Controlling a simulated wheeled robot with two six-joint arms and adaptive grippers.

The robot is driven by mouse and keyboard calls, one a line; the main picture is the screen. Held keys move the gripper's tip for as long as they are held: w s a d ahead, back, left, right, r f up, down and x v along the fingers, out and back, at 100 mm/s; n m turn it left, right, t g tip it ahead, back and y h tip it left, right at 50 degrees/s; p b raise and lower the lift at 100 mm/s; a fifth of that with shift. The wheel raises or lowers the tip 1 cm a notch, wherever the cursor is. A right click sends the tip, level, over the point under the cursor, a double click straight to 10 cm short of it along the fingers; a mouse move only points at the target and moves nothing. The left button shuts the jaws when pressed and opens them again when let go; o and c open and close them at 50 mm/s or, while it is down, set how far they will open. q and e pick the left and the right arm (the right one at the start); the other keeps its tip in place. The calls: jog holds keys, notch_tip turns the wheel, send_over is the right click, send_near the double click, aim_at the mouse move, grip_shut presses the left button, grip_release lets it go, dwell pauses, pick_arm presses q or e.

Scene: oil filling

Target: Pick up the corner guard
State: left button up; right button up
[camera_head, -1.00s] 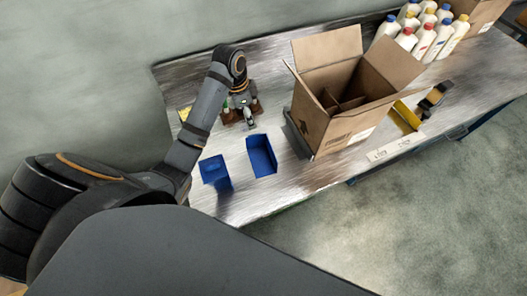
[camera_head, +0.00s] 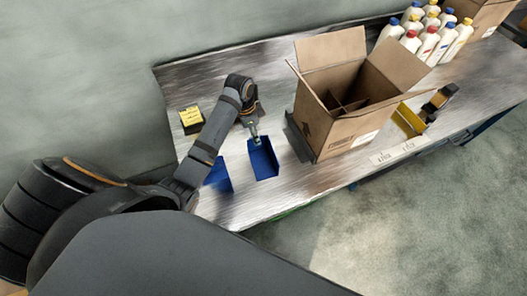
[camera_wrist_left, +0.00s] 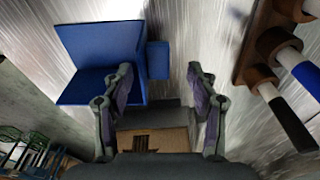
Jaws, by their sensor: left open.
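Two blue angled pieces that look like corner guards lie on the metal table. The left blue piece (camera_head: 219,178) is partly hidden by my left arm. My left gripper (camera_head: 254,135) is open and empty, above the far edge of the right blue piece.
An open cardboard box (camera_head: 335,125) stands right of the blue pieces. A dark rack with handled tools (camera_wrist_left: 275,45) is close on the right in the wrist view. A yellow-black box (camera_head: 191,118) stands left. White bottles (camera_head: 430,38) are at the back right.

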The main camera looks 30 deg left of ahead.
aim_at(261, 155)
pick_arm(q)
jog(key=f, duration=0.2)
jog(key=d+f, duration=0.1)
jog(key=f, duration=0.1)
jog(key=shift+w, duration=0.1)
grip_shut()
